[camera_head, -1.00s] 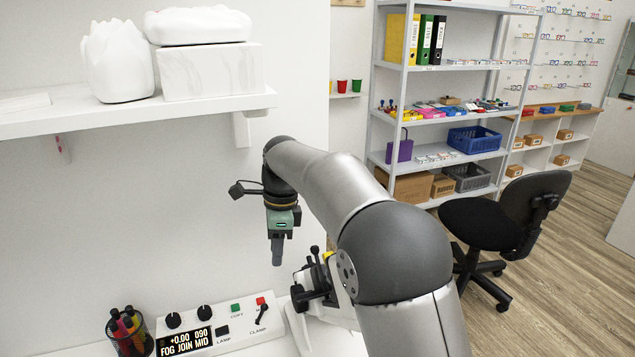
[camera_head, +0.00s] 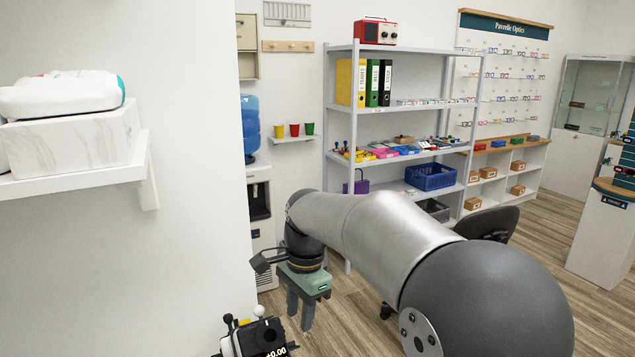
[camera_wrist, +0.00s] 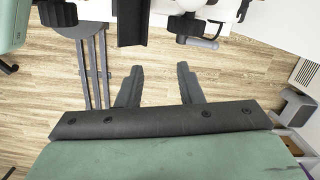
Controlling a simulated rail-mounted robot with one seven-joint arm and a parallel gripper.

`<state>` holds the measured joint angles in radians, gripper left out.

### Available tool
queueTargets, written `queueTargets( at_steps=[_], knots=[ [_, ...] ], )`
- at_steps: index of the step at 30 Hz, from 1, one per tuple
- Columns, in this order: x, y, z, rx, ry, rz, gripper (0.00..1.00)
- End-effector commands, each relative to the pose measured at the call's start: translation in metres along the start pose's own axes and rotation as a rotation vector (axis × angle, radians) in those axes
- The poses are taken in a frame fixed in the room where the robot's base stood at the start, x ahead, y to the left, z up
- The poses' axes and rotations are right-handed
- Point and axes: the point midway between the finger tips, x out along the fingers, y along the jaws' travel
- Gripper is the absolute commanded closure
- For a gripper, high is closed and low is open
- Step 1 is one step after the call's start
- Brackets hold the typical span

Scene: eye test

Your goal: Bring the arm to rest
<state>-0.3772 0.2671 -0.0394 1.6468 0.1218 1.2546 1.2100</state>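My gripper (camera_head: 299,318) hangs pointing down at the end of my bent grey arm, in the lower middle of the head view. In the wrist view my gripper (camera_wrist: 159,72) shows two dark fingers spread apart. Only wood floor shows between them, so it is open and empty. A black and white eye-test device (camera_head: 256,340) with a small "+0.00" display is left of my gripper and partly cut off by the lower edge.
A white wall shelf (camera_head: 85,181) juts out at left. A water cooler (camera_head: 262,215) stands behind my gripper. The shelving unit (camera_head: 400,108) is at the back, with an office chair (camera_head: 488,222) partly hidden by my arm. Open floor lies at right.

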Motion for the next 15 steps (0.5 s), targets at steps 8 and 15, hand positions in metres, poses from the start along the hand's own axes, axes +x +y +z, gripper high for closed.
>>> queueTargets(
  at_steps=[8, 15],
  knots=[
    [0.001, 0.158, -0.022, -0.468, 0.064, -0.010, 0.67],
    [0.039, 0.268, -0.006, -0.856, 0.110, 0.025, 0.67]
  ],
)
